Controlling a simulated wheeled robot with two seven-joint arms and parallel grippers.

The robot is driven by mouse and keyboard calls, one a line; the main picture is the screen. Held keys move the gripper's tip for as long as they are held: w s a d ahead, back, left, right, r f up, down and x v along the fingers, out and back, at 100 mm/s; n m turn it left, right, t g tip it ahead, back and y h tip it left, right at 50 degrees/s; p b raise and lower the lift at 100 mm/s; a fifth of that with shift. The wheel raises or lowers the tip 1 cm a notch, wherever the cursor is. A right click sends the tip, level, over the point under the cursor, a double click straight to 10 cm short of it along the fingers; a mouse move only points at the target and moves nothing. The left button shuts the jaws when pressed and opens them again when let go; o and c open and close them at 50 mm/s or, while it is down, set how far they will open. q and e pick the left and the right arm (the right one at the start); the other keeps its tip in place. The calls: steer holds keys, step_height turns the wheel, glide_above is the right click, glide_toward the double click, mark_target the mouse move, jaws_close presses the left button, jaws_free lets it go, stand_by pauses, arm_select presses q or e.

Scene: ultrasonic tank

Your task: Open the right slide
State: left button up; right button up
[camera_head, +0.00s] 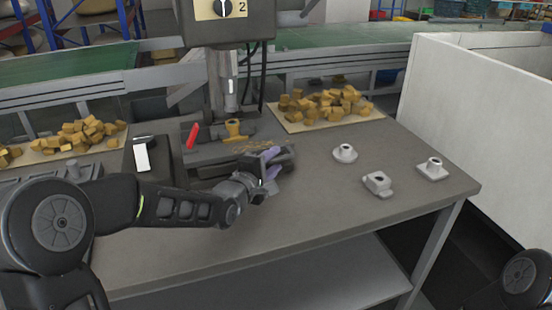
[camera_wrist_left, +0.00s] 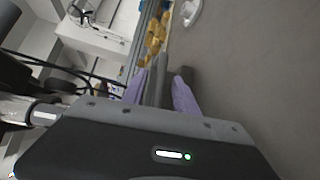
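The slide assembly (camera_head: 210,168) is a dark grey fixture on the table under the drill press. Its right slide (camera_head: 286,157) is a dark bar at the right end, partly hidden by my left gripper. My left gripper (camera_head: 269,163) reaches in from the left with its purple fingers at this end. In the left wrist view my gripper's (camera_wrist_left: 158,88) fingers stand apart on either side of a dark bar (camera_wrist_left: 158,72); whether they touch it is hard to tell. My right gripper is not in view; only part of my right arm shows at the lower right.
The drill press (camera_head: 228,65) stands behind the fixture, with a red handle (camera_head: 193,134) and a yellow-brown part (camera_head: 234,129) below. A tray of brown blocks (camera_head: 325,107) is behind right. The front right table (camera_head: 340,215) is clear.

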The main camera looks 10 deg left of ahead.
arm_select(q)
steer(key=shift+x, duration=0.85)
steer(key=shift+c, duration=0.5)
jaws_close()
stand_by(0.3)
